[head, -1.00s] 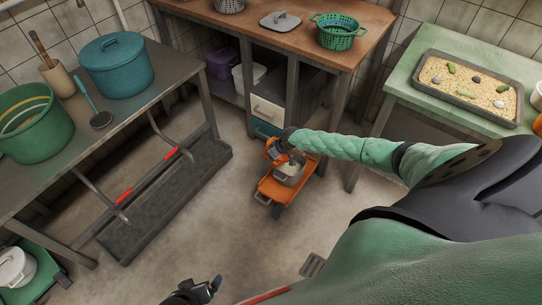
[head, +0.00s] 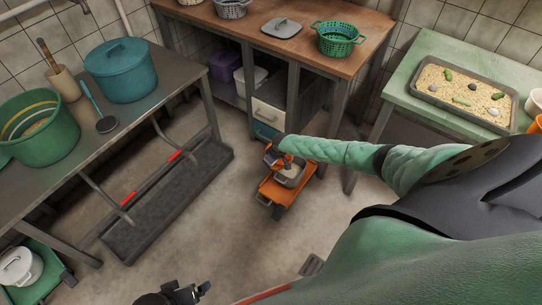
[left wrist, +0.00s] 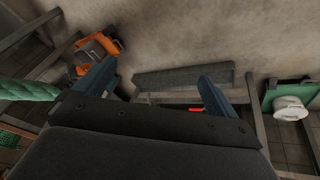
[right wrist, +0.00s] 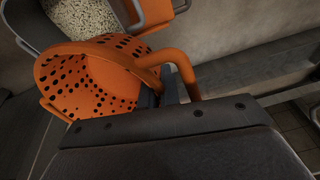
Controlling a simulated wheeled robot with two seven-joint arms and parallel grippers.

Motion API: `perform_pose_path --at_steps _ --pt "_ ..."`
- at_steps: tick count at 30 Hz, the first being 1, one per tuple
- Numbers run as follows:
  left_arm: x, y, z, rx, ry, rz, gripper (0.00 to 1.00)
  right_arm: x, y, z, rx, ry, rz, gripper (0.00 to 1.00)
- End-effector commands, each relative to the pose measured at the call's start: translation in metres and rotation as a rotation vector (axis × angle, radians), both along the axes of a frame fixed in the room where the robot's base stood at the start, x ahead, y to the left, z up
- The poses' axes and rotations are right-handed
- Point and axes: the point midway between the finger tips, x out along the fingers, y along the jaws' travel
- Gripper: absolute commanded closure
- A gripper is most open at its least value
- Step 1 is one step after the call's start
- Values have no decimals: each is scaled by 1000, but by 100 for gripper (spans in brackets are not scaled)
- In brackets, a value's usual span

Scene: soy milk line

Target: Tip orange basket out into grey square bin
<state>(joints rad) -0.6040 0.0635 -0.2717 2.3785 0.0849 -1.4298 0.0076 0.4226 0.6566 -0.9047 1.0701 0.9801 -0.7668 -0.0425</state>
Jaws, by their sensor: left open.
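The perforated orange basket (right wrist: 95,80) is tilted on its side in the right wrist view, by the grey square bin (right wrist: 70,15) that holds pale grainy stuff. No contents show on the visible part of the basket. My right gripper (right wrist: 168,92) is shut on the basket's orange handle (right wrist: 182,68). In the head view the basket (head: 273,156) is small and partly hidden by my gripper, next to the bin (head: 291,180) on an orange cart (head: 272,190). My left gripper (head: 195,291) is open and empty at the bottom; its spread fingers (left wrist: 152,88) show in the left wrist view.
A steel table (head: 150,110) with a teal pot (head: 118,75) and green tub (head: 38,128) stands left. A wooden counter (head: 285,55) is behind the cart. A green table (head: 430,60) with a grain tray (head: 465,92) stands right. Floor before the cart is open.

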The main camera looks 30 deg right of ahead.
Motion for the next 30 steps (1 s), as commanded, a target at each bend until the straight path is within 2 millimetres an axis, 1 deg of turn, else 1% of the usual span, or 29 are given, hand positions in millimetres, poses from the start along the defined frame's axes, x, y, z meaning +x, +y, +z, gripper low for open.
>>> perform_pose_path --at_steps 1,3,9,15,21,30 --pt "-1 4 8 9 9 4 4 1 2 1 -23 11 1 100" --pt "-3 10 14 22 22 7 4 1 2 -3 -66 30 1 100" --pt "-9 25 31 58 61 19 4 0 0 -4 -155 71 0 100" --pt "-14 37 43 85 93 30 4 -1 -1 -4 -220 99 1 100" --pt "-16 43 48 98 109 35 4 -1 -3 -4 -256 116 0 100" --pt "-17 43 48 100 110 35 4 -1 -3 -4 -261 118 0 100"
